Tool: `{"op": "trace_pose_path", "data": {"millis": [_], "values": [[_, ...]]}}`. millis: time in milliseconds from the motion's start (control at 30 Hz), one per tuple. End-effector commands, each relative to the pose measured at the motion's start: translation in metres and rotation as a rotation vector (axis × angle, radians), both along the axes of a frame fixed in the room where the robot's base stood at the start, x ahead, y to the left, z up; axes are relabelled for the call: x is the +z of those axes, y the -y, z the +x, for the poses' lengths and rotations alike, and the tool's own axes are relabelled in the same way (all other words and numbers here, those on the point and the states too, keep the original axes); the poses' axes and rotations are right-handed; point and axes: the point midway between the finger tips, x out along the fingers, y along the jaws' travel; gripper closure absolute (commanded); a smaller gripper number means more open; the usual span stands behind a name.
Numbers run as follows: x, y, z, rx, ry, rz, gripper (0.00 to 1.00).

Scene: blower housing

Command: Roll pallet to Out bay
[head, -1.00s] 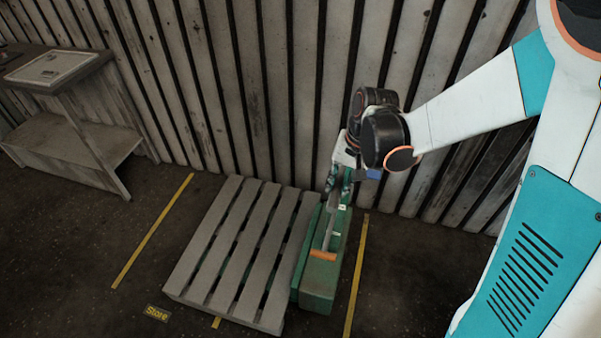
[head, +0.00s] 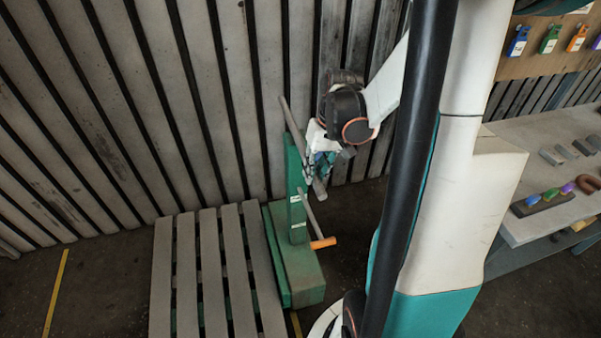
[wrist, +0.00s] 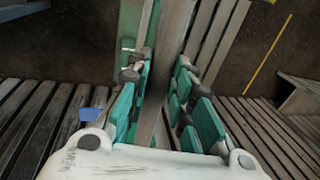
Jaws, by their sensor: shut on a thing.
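The pallet (head: 210,270) is grey and slatted and lies flat at the lower middle of the head view, its near end cut off. A green pallet truck (head: 298,275) stands at its right side, with an upright green mast, a grey handle bar (head: 290,118) and an orange-tipped lever (head: 323,243). My gripper (head: 320,178) is shut on the handle bar. In the wrist view the bar (wrist: 172,45) runs between the teal finger pads of my gripper (wrist: 163,85). The Out bay is not identifiable in the current views.
A slatted wall (head: 150,110) stands close behind the pallet and truck. A yellow floor line (head: 56,290) runs at the left, with bare floor beside it. A bench (head: 555,155) with small parts stands at the right, below a board with coloured tags (head: 548,40).

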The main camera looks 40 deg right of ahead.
Motion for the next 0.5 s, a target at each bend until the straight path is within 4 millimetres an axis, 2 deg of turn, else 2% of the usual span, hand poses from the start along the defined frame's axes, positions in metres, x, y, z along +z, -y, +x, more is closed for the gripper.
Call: {"op": "trace_pose_path", "data": {"millis": [133,467,500], "values": [[0.0002,0.0083,-0.0033,-0.001,-0.004,-0.007,1.00],[0.0005,0.0088,-0.0030,-0.002,-0.004,-0.008,1.00],[0.0005,0.0088,-0.0029,-0.002,-0.003,-0.007,0.70]]}}
